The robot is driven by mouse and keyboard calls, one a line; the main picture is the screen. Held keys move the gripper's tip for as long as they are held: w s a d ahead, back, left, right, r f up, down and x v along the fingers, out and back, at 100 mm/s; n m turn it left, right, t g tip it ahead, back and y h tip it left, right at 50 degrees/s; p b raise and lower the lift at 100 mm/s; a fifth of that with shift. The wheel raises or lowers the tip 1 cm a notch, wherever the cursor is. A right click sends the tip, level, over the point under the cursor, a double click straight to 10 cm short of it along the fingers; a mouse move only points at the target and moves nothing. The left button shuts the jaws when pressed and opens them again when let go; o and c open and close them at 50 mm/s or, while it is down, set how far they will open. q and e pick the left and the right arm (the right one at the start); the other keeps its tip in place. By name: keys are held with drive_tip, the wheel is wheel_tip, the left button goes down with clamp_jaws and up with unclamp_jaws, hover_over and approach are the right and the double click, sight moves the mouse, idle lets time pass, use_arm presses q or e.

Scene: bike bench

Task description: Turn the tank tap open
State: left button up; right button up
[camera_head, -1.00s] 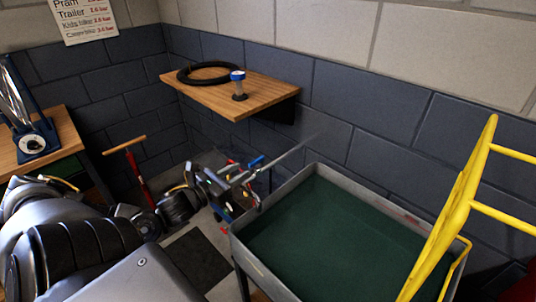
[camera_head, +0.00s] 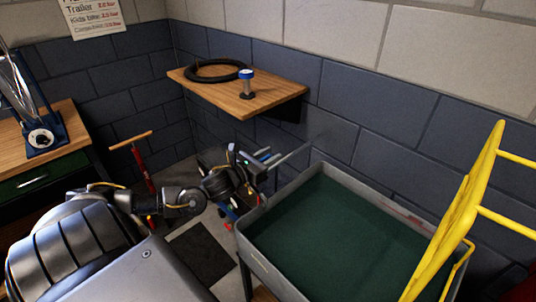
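My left arm comes in from the lower left, and its gripper (camera_head: 266,158) is beside the back left corner of the green-bottomed tank (camera_head: 262,262). Its two fingers look apart, so it seems open. A small blue part (camera_head: 246,157), probably the tap's lever, shows right at the fingers; whether they touch it I cannot tell. A thin grey pipe (camera_head: 297,151) runs from there up to the right, over the tank's back left corner. The tap's body is mostly hidden behind my gripper and wrist. My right gripper is not in view.
A wooden wall shelf (camera_head: 215,97) holds a black tyre ring (camera_head: 217,71) and a blue-topped item (camera_head: 246,82). A yellow frame (camera_head: 467,205) stands at the tank's right. A red pump with a wooden handle (camera_head: 130,140) and a workbench (camera_head: 68,130) are at the left.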

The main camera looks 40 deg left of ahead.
use_arm(q)
drive_tip(key=shift+a, duration=0.15)
drive_tip(key=shift+c, duration=0.4)
clamp_jaws()
drive_tip(key=shift+a+r+n+y, duration=0.1)
drive_tip(key=shift+n+y, duration=0.3)
drive_tip(key=shift+y, duration=0.2)
drive_tip(key=n+y+p, duration=0.1)
drive_tip(key=n+y, duration=0.1)
drive_tip(key=y, duration=0.1)
drive_tip(key=shift+a+r+p, duration=0.1)
drive_tip(key=shift+p, duration=0.3)
drive_tip(key=shift+s+a+f+n+g+y+p, duration=0.1)
drive_tip(key=shift+s+a+n+g+y+p, duration=0.15)
drive_tip(key=shift+n+g+y+p, duration=2.1)
drive_tip(key=shift+s+a+f+n+g+y+p, duration=0.1)
drive_tip(key=shift+s+a+n+g+y+p, duration=0.15)
drive_tip(key=shift+n+g+y+p, duration=2.1)
drive_tip(key=shift+s+a+n+g+y+p, duration=0.25)
drive_tip(key=shift+n+g+y+p, duration=0.65)
drive_tip(key=shift+n+g+y, duration=2.85)
